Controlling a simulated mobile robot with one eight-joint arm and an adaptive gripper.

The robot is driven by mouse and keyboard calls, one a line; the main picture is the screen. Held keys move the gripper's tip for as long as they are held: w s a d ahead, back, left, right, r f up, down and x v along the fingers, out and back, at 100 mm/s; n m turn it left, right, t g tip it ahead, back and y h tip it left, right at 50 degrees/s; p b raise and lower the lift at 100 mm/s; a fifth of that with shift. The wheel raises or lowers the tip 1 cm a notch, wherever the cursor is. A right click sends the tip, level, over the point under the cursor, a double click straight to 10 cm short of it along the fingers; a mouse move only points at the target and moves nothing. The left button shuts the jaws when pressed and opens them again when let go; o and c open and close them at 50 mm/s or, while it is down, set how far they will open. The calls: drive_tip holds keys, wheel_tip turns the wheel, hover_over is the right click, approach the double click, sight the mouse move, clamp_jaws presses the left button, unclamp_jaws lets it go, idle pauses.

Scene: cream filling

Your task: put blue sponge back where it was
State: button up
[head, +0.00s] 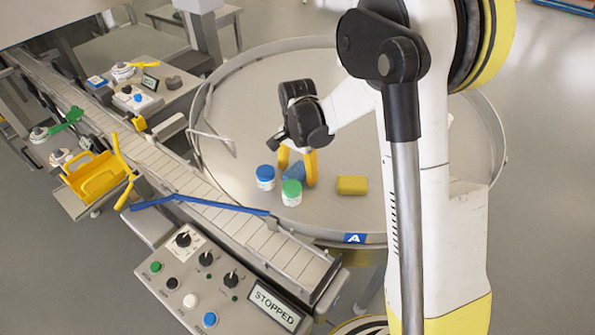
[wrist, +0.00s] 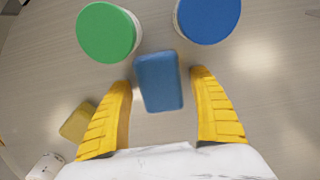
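The blue sponge (head: 293,173) is on or just above the round steel table, between the yellow fingers of my gripper (head: 298,168). In the wrist view the blue sponge (wrist: 159,81) lies between and slightly ahead of the fingertips. A gap shows between the sponge and each finger. My gripper (wrist: 160,78) is open, with its fingers spread to either side of the sponge. The fingers hide part of the sponge in the head view.
A blue-lidded jar (head: 265,177) and a green-lidded jar (head: 291,192) stand close beside the sponge. A yellow sponge (head: 352,185) lies to the right on the round table (head: 330,215). A conveyor (head: 180,170) with a blue guide bar (head: 200,204) runs along the left. The table behind my gripper looks clear.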

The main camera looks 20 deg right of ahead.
sight(298, 171)
wheel_tip(298, 171, up, 12)
drive_tip(key=p, duration=0.4)
drive_tip(key=s+r+n+t, duration=0.3)
drive_tip(key=s+r+n, duration=0.2)
drive_tip(key=s, duration=0.5)
drive_tip(key=s+r+n+t, duration=0.4)
drive_tip(key=s+r+n, duration=0.1)
drive_tip(key=s, duration=0.5)
drive_tip(key=shift+n, duration=0.4)
wheel_tip(298, 171, down, 5)
drive_tip(key=b, duration=0.5)
